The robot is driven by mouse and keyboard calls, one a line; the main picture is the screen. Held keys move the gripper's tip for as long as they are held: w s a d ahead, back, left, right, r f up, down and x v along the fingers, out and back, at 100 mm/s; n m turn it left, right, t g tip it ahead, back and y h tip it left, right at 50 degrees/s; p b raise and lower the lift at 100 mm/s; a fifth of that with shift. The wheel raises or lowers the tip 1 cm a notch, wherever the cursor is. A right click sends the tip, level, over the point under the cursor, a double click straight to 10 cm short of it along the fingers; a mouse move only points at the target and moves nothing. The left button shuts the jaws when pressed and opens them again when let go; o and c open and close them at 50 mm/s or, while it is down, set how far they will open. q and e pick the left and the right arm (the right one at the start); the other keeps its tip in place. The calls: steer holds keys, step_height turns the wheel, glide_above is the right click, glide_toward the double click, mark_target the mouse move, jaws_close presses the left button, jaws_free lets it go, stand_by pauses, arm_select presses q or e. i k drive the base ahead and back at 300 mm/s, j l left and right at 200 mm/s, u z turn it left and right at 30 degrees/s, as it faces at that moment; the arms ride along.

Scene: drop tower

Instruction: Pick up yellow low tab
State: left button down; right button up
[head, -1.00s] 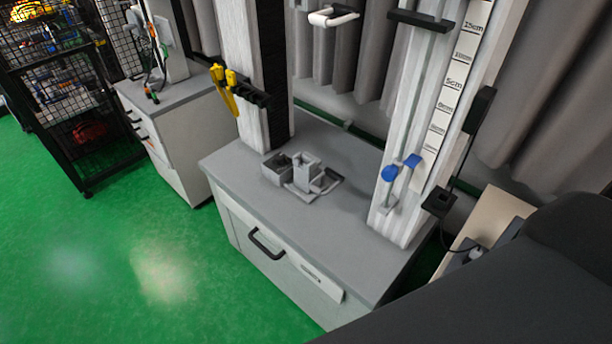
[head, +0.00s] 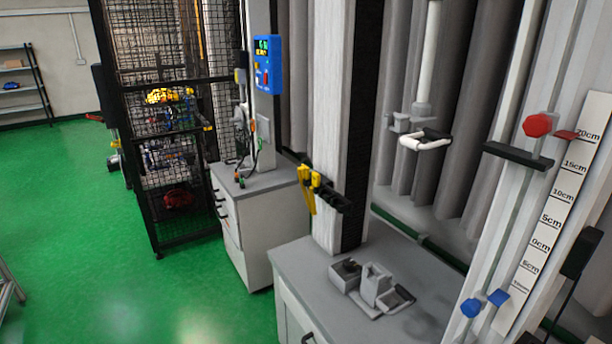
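Two yellow tabs hang side by side in a black holder (head: 333,198) on the left white column of the drop tower. The left yellow tab (head: 305,188) reaches lower, and the right yellow tab (head: 316,181) sits close against it. I cannot tell which one is the low tab. Neither of my grippers shows in the head view.
A grey cabinet top (head: 420,330) carries a small grey block fixture (head: 372,286). A red knob (head: 537,125) and a blue knob (head: 471,307) sit on the right column beside a scale (head: 560,205). Green floor (head: 120,290) is open at left.

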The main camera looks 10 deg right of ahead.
mark_target(305, 170)
steer(key=i+z, duration=0.15)
steer(key=z, duration=0.35)
steer(key=i+j+z, duration=0.1)
steer(key=z, duration=0.4)
steer(key=j+z, duration=0.25)
steer(key=z, duration=0.2)
steer(key=i+j+z, duration=0.15)
steer(key=j, duration=0.15)
steer(key=j+z, duration=0.2)
steer(key=i+j+z, duration=0.15)
steer(key=j, duration=0.25)
steer(key=i+j, duration=0.1)
steer(key=j, duration=0.5)
steer(key=i+j+z, duration=0.1)
steer(key=j, duration=0.45)
